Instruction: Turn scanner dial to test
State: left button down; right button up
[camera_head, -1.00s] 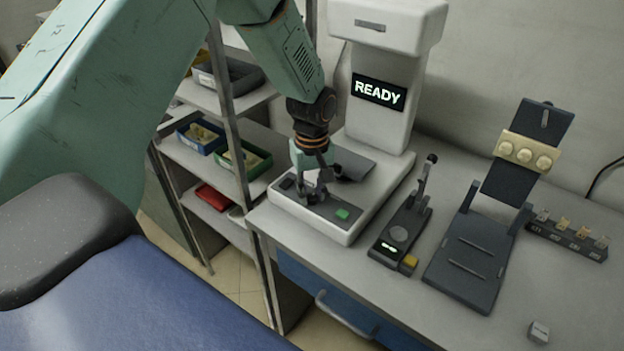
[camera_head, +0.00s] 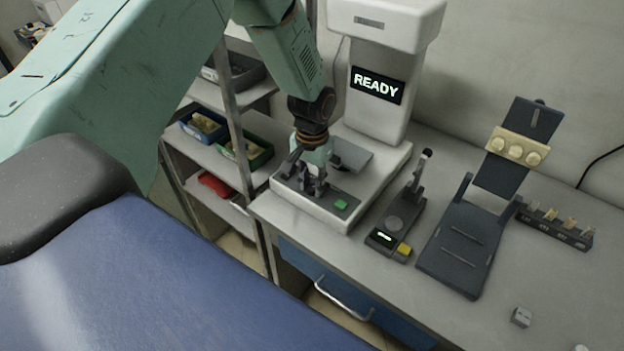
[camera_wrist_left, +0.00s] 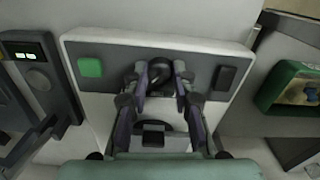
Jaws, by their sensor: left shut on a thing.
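The scanner (camera_head: 378,125) is a tall white machine whose dark screen reads READY. Its base has a grey front panel with a green button (camera_head: 340,204), which also shows in the left wrist view (camera_wrist_left: 90,67). My left gripper (camera_head: 313,188) comes down from above onto this panel. In the left wrist view, its two fingers (camera_wrist_left: 163,78) are shut on the round black dial (camera_wrist_left: 158,72), between the green button and a dark rocker switch (camera_wrist_left: 226,78). The dial's markings and pointer are hidden. My right gripper is not in view.
Right of the scanner are a small device with a lever and yellow button (camera_head: 404,249), a dark stand (camera_head: 460,248) with a cream block, and a rack of small samples (camera_head: 556,226). A small cube (camera_head: 521,316) lies near the front. Shelves with bins (camera_head: 246,153) stand left.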

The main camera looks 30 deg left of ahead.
aim_at(312, 187)
pick_arm(q)
jog(key=shift+m, duration=0.9)
jog(key=c, duration=1.1)
grip_release()
notch_tip(312, 187, up, 12)
